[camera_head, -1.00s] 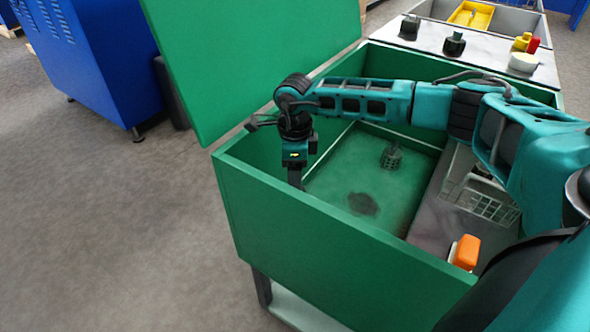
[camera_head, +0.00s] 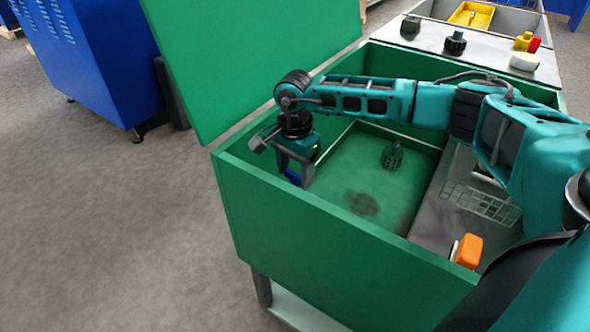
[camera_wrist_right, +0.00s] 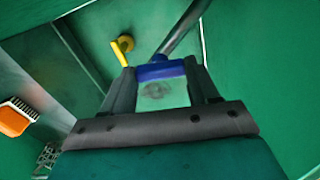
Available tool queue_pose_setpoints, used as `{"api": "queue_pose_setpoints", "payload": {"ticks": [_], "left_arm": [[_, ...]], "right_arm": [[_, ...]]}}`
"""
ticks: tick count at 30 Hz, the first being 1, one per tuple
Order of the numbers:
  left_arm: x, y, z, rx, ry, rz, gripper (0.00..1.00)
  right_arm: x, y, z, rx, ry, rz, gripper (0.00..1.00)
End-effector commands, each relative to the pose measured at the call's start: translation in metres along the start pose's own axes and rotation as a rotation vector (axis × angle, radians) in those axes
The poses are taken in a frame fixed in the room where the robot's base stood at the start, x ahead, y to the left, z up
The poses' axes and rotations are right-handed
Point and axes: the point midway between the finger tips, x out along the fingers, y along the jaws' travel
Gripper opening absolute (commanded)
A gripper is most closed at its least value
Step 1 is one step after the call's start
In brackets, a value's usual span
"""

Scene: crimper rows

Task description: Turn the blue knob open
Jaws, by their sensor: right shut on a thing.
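The blue knob (camera_wrist_right: 160,71) sits between the two fingers of my right gripper (camera_wrist_right: 158,75) in the right wrist view, and the fingers are shut on it. In the head view a small part of the blue knob (camera_head: 293,177) shows at the tips of my right gripper (camera_head: 292,176), inside the green bin near its front left wall. A grey pipe (camera_wrist_right: 182,28) runs up beyond the knob in the wrist view. My left gripper is not in view.
The green bin (camera_head: 330,240) has its lid (camera_head: 255,60) raised. A yellow fitting (camera_wrist_right: 123,46) is on the bin wall. Black, yellow and red items stand on the white counter behind.

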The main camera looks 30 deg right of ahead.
Motion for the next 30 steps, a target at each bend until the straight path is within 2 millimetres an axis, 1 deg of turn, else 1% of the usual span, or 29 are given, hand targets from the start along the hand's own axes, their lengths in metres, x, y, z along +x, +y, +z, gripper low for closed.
{"api": "queue_pose_setpoints", "payload": {"ticks": [3,9,25,26,30], "left_arm": [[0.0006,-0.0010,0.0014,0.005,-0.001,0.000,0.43],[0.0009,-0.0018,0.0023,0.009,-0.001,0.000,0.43],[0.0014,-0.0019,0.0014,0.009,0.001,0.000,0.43],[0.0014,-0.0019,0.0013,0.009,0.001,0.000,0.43],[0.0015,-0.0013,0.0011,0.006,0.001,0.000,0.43]], "right_arm": [[-0.0006,-0.0007,0.0008,-0.057,-0.003,-0.003,0.29],[-0.0008,-0.0007,0.0009,-0.116,-0.003,-0.003,0.29],[-0.0010,-0.0006,0.0011,-0.139,-0.002,-0.002,0.29],[-0.0009,-0.0006,0.0011,-0.139,-0.002,-0.002,0.61],[-0.0008,-0.0005,0.0009,-0.138,-0.002,-0.002,0.75]]}}
